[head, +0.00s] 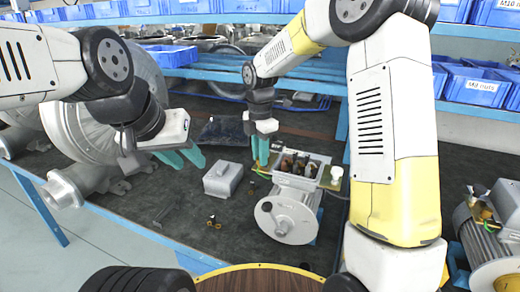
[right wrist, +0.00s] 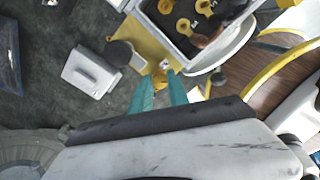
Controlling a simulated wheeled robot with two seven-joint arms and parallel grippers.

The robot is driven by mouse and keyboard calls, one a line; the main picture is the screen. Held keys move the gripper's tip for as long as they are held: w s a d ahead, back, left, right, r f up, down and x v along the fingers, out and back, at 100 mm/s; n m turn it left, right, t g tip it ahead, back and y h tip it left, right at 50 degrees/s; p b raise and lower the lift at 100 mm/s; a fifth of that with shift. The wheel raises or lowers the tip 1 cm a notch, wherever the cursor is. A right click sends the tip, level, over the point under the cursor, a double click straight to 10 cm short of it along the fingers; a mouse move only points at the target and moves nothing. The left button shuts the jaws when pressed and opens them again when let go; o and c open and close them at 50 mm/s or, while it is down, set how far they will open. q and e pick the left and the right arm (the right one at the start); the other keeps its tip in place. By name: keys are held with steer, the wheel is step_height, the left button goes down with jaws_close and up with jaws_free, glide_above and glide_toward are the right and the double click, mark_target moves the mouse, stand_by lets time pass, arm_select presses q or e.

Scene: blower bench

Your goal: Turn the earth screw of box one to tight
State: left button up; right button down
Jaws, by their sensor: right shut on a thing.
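Box one appears to be the grey open terminal box (head: 300,172) on top of a motor (head: 288,215); brass terminals show inside it. It fills the top right of the right wrist view (right wrist: 183,42). My right gripper (head: 261,160) reaches down at the box's left side in the head view. In the right wrist view its teal fingers (right wrist: 160,88) are shut on a small brass-yellow piece (right wrist: 160,72) beside the box wall, seemingly the earth screw; the fingers partly hide it. Its tightness cannot be told. My left gripper (head: 181,156) is open and empty above the bench.
A grey cover (head: 223,179) lies left of the motor, with small dark and brass pieces (head: 213,221) in front. A large blower housing (head: 90,130) stands at the left. Another motor (head: 492,235) stands at the right. Blue bins line the back. The front-left bench is mostly clear.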

steer(key=m, duration=0.5)
steer(key=shift+r+m, duration=0.1)
steer(key=shift+m, duration=0.2)
steer(key=m, duration=0.9)
steer(key=shift+m, duration=2.7)
steer(key=c, duration=1.3)
jaws_free()
steer(key=shift+o, duration=0.2)
